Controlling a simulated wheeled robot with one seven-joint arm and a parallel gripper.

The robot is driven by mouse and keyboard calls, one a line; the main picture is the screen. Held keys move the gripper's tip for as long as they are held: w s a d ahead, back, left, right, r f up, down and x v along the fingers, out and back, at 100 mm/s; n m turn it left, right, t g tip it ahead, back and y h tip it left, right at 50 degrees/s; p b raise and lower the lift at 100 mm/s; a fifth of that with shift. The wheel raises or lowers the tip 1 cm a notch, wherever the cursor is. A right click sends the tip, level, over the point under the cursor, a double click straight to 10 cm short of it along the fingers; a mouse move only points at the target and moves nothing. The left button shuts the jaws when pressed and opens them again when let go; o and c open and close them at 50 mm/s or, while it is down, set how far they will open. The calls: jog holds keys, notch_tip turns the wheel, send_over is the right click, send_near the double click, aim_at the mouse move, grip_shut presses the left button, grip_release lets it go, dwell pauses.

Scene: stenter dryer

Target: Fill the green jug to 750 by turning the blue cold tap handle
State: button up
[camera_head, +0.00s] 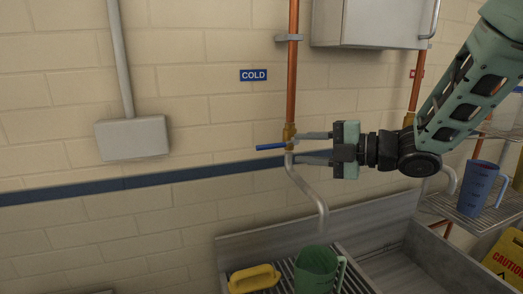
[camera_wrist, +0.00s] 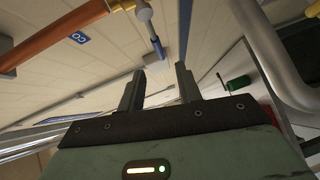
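The blue cold tap handle (camera_head: 270,147) points left from its brass valve on a copper pipe. In the wrist view the blue handle (camera_wrist: 157,47) lies just beyond the fingertips. My gripper (camera_head: 298,146) is open at the valve, one finger above the other; its fingers (camera_wrist: 160,85) show a clear gap. I cannot tell whether a finger touches the handle. The green jug (camera_head: 316,269) stands on the slatted rack below the curved spout (camera_head: 310,192). No water stream shows at the spout. The jug's marks and level cannot be read.
A yellow object (camera_head: 254,279) lies left of the jug. A blue jug (camera_head: 476,190) stands on a wire shelf at right, above a yellow caution sign (camera_head: 507,257). A blue COLD sign (camera_head: 253,75) is on the wall. A metal box (camera_head: 370,22) hangs above my gripper.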

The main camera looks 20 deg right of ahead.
aim_at(272, 147)
jog(key=shift+b+x, duration=2.2)
jog(key=shift+x, duration=3.35)
grip_shut()
